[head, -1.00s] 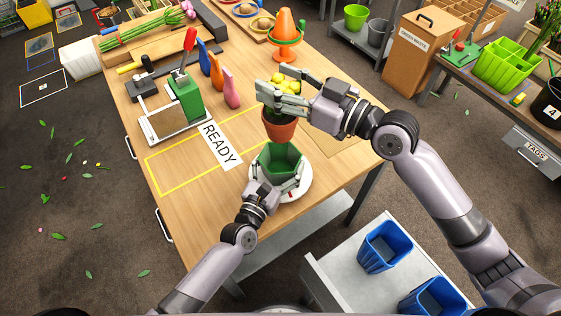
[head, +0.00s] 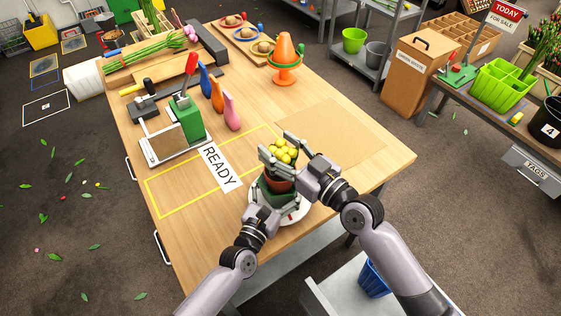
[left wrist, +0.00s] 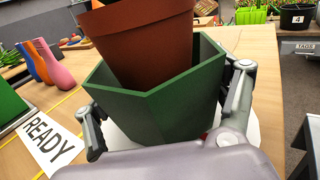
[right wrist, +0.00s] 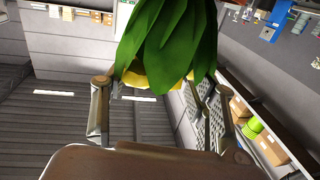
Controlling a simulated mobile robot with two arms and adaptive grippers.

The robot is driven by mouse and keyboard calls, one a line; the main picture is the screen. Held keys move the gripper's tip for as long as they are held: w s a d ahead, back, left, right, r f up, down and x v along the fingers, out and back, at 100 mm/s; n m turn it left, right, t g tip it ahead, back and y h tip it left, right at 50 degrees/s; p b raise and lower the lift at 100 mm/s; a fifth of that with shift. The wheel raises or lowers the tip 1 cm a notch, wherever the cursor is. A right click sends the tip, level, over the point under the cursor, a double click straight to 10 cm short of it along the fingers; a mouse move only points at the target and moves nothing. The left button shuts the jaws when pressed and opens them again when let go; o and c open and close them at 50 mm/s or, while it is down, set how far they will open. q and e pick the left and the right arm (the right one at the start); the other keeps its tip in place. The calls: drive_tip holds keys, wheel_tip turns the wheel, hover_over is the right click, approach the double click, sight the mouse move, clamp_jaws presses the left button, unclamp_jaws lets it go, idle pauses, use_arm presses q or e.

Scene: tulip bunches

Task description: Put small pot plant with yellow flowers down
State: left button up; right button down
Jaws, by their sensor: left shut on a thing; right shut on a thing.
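The small pot plant has yellow flowers (head: 284,152) and a terracotta pot (left wrist: 140,42). In the left wrist view the pot's lower part is inside a green angular planter (left wrist: 172,108), its upper part above the rim. Whether its base touches the bottom is hidden. My right gripper (head: 278,147) is shut on the plant from the right; its wrist view shows green leaves (right wrist: 172,45) and a little yellow between the fingers. My left gripper (head: 268,203) is shut around the green planter, which stands on a white round plate (head: 302,213).
A yellow outlined area with a READY sign (head: 219,167) lies left of the planter. A green block with a red-handled tool (head: 187,115) and several coloured vases (head: 231,112) stand behind it.

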drive_tip(key=shift+f, duration=1.95)
drive_tip(key=c, duration=0.6)
unclamp_jaws()
drive_tip(key=shift+f, duration=0.15)
use_arm(q)
drive_tip(key=o, duration=1.2)
drive_tip(key=shift+c, duration=0.2)
use_arm(e)
drive_tip(key=v, duration=0.7)
drive_tip(key=shift+s+d, duration=0.15)
drive_tip(key=shift+s, duration=0.05)
use_arm(q)
drive_tip(key=shift+s, duration=0.1)
